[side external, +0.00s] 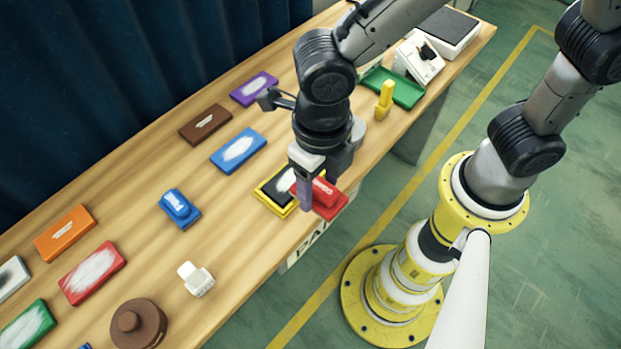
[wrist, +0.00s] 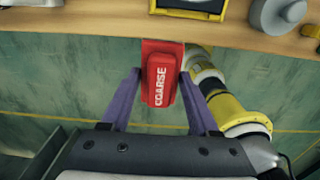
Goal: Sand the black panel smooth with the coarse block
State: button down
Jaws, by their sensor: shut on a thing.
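The red block marked COARSE (side external: 326,197) is held between the two purple fingers of my gripper (side external: 317,190). In the wrist view, the block (wrist: 162,80) sits between the fingertips of my gripper (wrist: 161,88), its lettering facing the camera. The black panel (side external: 268,197) has a yellow border and a pale, rough-looking patch. It lies on the table near the front edge, partly hidden behind my gripper and the block. In the wrist view, only a strip of the panel (wrist: 188,14) shows at the top, apart from the block. The block's height over the table is unclear.
The wooden table (side external: 240,205) also bears a blue panel (side external: 238,149), a brown panel (side external: 205,124), a red panel (side external: 93,273), a blue block (side external: 179,208) and a white block (side external: 196,279). A green tray (side external: 407,94) and yellow object (side external: 384,99) are farther right.

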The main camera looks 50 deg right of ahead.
aim_at(274, 194)
jog(key=shift+w+a+n, duration=0.2)
jog(key=shift+n, duration=0.4)
jog(key=w+d+f+m, duration=0.1)
jog(key=w+d+f, duration=0.2)
jog(key=w+d, duration=0.75)
jog(key=shift+a+f, duration=0.15)
jog(key=shift+f, duration=1.6)
jog(key=shift+a+f, duration=0.1)
jog(key=shift+f, duration=1.6)
jog(key=shift+a+f, duration=0.25)
jog(key=shift+a, duration=0.45)
jog(key=shift+a+f, duration=0.25)
jog(key=shift+a, duration=4.05)
jog(key=shift+d, duration=4.95)
notch_tip(274, 194, up, 8)
